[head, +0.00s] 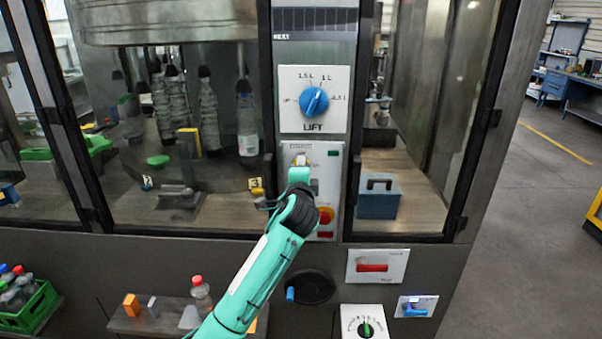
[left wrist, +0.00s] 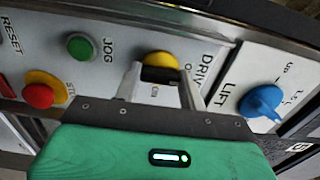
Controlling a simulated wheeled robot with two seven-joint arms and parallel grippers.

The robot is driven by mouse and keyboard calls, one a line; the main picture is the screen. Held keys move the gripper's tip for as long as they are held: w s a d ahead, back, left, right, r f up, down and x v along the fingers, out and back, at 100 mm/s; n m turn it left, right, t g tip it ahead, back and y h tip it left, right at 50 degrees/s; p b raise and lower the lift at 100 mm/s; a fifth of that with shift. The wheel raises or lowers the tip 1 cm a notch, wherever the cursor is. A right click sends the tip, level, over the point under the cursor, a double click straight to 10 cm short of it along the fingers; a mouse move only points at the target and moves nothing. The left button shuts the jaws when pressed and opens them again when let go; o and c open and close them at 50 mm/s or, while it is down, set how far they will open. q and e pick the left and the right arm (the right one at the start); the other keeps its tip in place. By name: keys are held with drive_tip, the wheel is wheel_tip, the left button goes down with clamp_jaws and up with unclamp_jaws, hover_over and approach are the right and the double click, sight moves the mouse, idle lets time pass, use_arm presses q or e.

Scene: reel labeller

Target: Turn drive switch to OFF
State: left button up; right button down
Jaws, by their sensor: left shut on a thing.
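The drive switch (left wrist: 162,61) is a yellow round knob with a black handle, under the DRIVE label in the left wrist view. My left gripper (left wrist: 160,80) has one finger on each side of the black handle and is shut on it. In the head view my left gripper (head: 300,172) is at the upper part of the white control panel (head: 331,160) and mostly covers the switch. The fingers hide part of the position lettering, so I cannot tell which position the switch points to. My right gripper is not in view.
The blue LIFT dial (head: 314,101) sits above the panel. A green JOG button (left wrist: 81,46) and a red stop button on yellow (left wrist: 40,94) share the switch's panel. Glass windows flank the panel. A red handle (head: 372,268) is lower right.

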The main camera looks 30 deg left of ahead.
use_arm(q)
drive_tip(key=o, duration=1)
drive_tip(key=shift+s, duration=0.1)
drive_tip(key=b+v, duration=0.4)
drive_tip(key=v, duration=0.9)
drive_tip(key=shift+s+d, duration=0.15)
drive_tip(key=shift+s, duration=0.15)
